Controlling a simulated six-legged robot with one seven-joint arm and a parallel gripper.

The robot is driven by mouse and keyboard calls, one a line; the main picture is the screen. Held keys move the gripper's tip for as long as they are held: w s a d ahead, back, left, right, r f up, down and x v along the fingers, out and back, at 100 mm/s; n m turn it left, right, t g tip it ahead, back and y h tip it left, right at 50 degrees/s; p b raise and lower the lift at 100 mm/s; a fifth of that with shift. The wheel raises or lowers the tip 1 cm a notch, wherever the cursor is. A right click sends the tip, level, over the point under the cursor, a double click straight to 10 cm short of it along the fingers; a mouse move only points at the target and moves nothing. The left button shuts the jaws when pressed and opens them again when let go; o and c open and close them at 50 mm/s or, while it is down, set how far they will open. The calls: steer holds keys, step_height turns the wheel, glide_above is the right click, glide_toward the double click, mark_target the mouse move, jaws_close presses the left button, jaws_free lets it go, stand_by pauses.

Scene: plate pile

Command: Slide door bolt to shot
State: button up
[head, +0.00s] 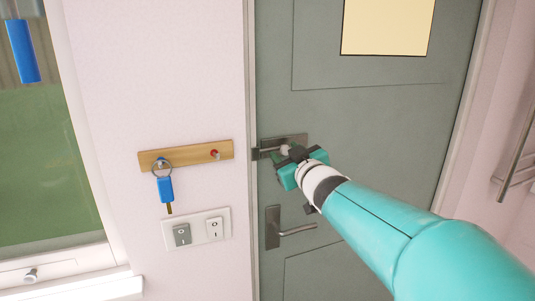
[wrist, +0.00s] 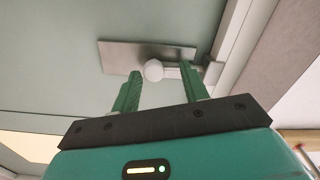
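The door bolt has a flat grey metal plate (head: 291,139) on the green-grey door (head: 350,100); the plate also shows in the wrist view (wrist: 118,56). Its round white knob (wrist: 153,70) sits at the plate's lower edge, with a short bar (wrist: 172,73) running right from it. A keeper (head: 255,154) is on the door edge side. My gripper (head: 290,155) is at the bolt. In the wrist view its two green fingers (wrist: 160,72) are apart, with the knob between their tips, nearer the left one. Whether either finger touches it, and whether the bar enters the keeper, I cannot tell.
A door handle (head: 295,230) is below the bolt. On the wall to the left are a wooden key rack (head: 190,154) with a blue-tagged key (head: 166,189) and a switch panel (head: 198,230). A yellow sheet (head: 387,25) is on the upper door.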

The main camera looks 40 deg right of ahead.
steer(key=shift+d, duration=0.1)
steer(key=shift+s, duration=0.15)
steer(key=shift+s, duration=0.25)
steer(key=v, duration=1.3)
steer(key=shift+a, duration=0.2)
